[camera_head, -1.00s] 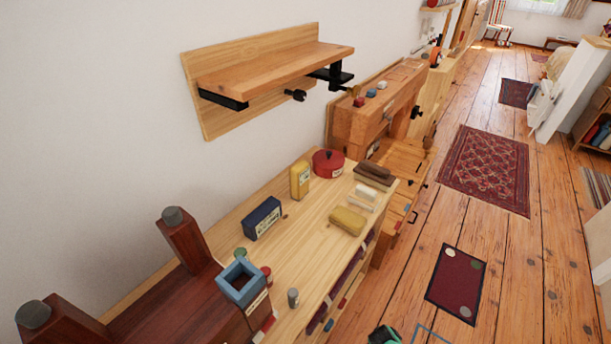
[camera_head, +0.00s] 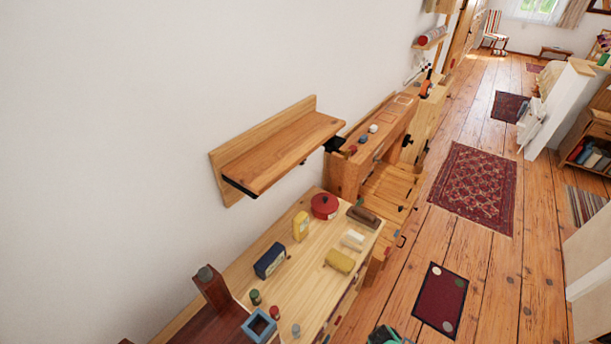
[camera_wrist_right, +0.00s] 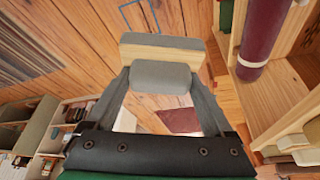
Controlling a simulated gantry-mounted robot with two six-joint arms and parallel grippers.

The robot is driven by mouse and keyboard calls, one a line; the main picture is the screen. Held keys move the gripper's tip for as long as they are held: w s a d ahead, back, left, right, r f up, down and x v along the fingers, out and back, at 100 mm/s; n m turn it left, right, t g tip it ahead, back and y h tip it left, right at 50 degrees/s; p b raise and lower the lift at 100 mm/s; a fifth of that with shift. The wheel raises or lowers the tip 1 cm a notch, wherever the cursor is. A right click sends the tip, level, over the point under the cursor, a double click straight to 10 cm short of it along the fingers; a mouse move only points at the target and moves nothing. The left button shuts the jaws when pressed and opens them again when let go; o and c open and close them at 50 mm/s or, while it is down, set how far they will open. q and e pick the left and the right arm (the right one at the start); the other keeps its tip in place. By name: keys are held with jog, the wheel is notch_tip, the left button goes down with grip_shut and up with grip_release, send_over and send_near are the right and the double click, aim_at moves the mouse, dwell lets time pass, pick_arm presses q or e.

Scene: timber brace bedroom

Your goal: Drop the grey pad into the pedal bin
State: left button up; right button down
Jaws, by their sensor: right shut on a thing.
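My right gripper (camera_wrist_right: 161,88) is in the right wrist view with its two dark grey fingers on either side of a grey pad (camera_wrist_right: 160,77). It is shut on the pad and holds it above the wooden floor. A pale wooden strip with a grey face (camera_wrist_right: 164,41) shows right beyond the pad; I cannot tell whether it is part of the same piece. In the head view only a green and black bit of my right arm shows at the bottom edge. My left gripper is not in view. I cannot make out a pedal bin in either view.
A wooden bench top (camera_head: 300,290) holds a red pot (camera_head: 324,206), a navy box (camera_head: 269,261), a yellow block (camera_head: 339,261) and a blue square holder (camera_head: 259,326). A wall shelf (camera_head: 285,155) juts out above. The floor right of the bench is mostly clear, with rugs (camera_head: 441,300).

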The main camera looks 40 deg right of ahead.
notch_tip(320, 180, up, 6)
jog(key=p, duration=0.3)
jog(key=shift+r+p, duration=0.1)
jog(key=shift+p, duration=0.25)
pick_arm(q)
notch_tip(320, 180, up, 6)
